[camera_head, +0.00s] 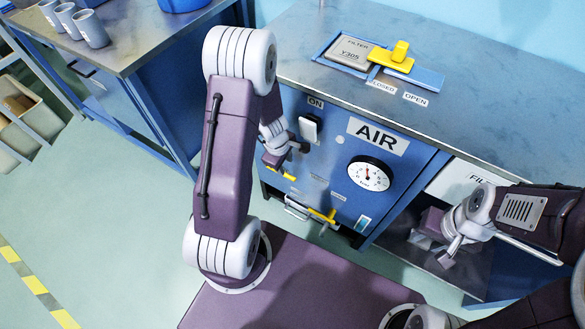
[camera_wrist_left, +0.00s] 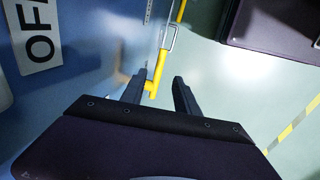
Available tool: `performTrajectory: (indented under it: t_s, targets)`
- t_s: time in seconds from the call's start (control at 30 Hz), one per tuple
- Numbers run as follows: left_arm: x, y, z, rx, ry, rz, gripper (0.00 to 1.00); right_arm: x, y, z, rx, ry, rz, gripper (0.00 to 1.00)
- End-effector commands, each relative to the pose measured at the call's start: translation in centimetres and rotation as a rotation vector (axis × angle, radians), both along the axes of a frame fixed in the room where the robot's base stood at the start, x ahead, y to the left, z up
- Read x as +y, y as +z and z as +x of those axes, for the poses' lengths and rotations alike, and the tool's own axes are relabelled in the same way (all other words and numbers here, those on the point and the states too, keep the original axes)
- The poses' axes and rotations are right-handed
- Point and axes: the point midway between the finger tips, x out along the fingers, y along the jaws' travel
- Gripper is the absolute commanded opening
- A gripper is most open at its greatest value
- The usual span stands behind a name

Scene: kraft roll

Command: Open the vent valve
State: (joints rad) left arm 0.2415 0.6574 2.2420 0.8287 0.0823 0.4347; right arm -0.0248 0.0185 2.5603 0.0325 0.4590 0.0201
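The blue AIR cabinet has two yellow valve handles low on its front. One yellow handle (camera_head: 280,172) is beside my left gripper (camera_head: 283,158); the other yellow handle (camera_head: 322,216) is lower and to the right. Their labels are too small to read, so I cannot tell which is the vent valve. In the left wrist view, my left gripper (camera_wrist_left: 159,91) is open, and the end of a yellow handle (camera_wrist_left: 152,88) shows between its fingers, without clear contact. My right gripper (camera_head: 438,252) hangs low at the cabinet's right; its finger gap is unclear.
A pressure gauge (camera_head: 370,173) and a white switch (camera_head: 309,127) are on the cabinet front. A silver bar handle (camera_head: 297,207) lies between the yellow handles.

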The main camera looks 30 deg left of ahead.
Motion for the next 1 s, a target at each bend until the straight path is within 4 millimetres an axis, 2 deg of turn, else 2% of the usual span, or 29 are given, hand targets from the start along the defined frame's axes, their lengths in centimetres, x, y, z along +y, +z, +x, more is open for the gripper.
performTrajectory:
  t_s: [0.13,0.23,0.5,0.6,0.87,0.9,1.0]
  targets:
    - [0.0,-0.4,0.1,0.000,-0.002,0.000,0.37,0.0,-0.4,0.0,0.000,0.000,0.000,0.36]
    - [0.0,-1.7,0.2,0.000,-0.002,-0.001,0.37,0.0,-1.4,0.0,0.000,0.000,0.000,0.36]
    - [-0.1,-7.4,1.3,0.001,-0.004,0.000,0.37,0.0,-5.8,0.0,0.000,0.000,0.000,0.36]
    - [-0.2,-8.7,1.6,0.000,-0.005,0.000,0.37,0.0,-6.8,0.0,0.000,0.000,0.000,0.36]
    - [-0.2,-8.8,1.8,0.000,-0.005,0.000,0.37,0.0,-6.6,0.0,0.000,0.000,0.000,0.36]
    - [-0.2,-8.8,1.8,0.000,-0.005,0.000,0.31,0.0,-6.6,0.0,0.000,0.000,0.000,0.36]
    - [-0.2,-8.8,1.8,0.000,-0.005,0.000,0.04,0.0,-6.6,0.0,0.000,0.000,0.000,0.36]
